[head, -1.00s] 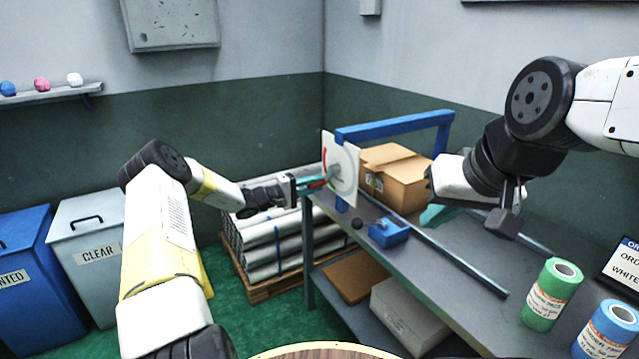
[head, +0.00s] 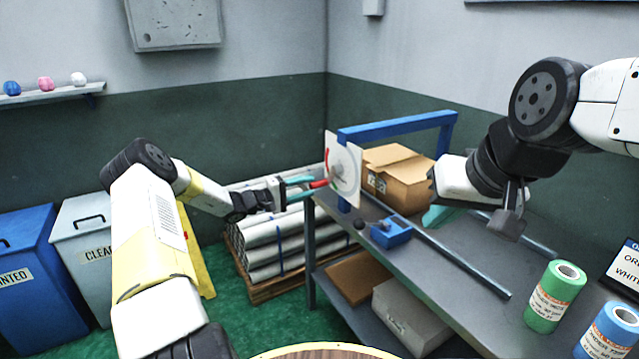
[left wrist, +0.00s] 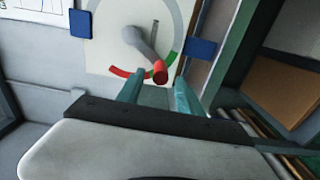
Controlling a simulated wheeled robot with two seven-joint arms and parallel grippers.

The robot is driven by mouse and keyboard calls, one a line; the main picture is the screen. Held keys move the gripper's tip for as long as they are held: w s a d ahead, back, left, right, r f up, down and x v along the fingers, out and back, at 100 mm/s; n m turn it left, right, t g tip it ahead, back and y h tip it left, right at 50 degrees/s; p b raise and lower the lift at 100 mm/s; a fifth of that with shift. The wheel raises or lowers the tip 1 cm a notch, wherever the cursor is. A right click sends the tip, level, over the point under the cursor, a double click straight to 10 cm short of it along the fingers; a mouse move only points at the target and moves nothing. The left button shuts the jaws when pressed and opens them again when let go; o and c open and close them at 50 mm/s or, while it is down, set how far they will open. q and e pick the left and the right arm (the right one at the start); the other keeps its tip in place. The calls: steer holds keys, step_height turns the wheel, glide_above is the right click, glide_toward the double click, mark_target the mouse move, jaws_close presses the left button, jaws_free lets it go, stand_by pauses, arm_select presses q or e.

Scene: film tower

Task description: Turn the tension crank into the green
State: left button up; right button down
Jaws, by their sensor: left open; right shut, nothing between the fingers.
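The white dial plate (head: 349,160) is fixed to the blue frame over the bench and carries a red arc. In the left wrist view the dial (left wrist: 103,50) shows red and green sections along its lower edge. The grey crank arm (left wrist: 143,45) slants down and right from the hub to its red knob (left wrist: 160,72), which also shows in the head view (head: 319,184). My left gripper (head: 312,187) is open, its teal fingers either side of the knob. I cannot tell whether they touch it. My right gripper (head: 436,216) is shut and empty over the bench.
The blue frame (head: 400,127) and a cardboard box (head: 397,178) stand behind the dial. A blue block (head: 391,234), metal rods and green (head: 555,297) and blue (head: 606,332) rolls are on the bench. Wrapped rolls (head: 275,245) lie on a pallet below left.

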arm_select(q)
steer(key=shift+v, duration=1.75)
steer(key=s+d+r+m+g+y, duration=0.25)
steer(key=s+d+r+g, duration=0.2)
steer(key=s+r, duration=0.35)
steer(key=s+d+r+m+g+y, duration=0.2)
steer(key=s+d+r+m+g, duration=0.25)
steer(key=s, duration=0.45)
steer(key=s+a+r+t+y, duration=0.1)
steer(key=s+a+r+y, duration=0.1)
steer(key=s, duration=0.6)
steer(key=s+a+r+t+y, duration=0.2)
steer(key=s+a+r+y, duration=0.1)
steer(key=s, duration=0.6)
steer(key=s+a+r+t+y, duration=0.1)
steer(key=s+a+r+y, duration=0.1)
steer(key=s, duration=0.7)
step_height(320, 180, up, 2)
steer(key=shift+a+t+y, duration=0.35)
steer(key=shift+t+y, duration=0.05)
steer(key=shift+y, duration=0.15)
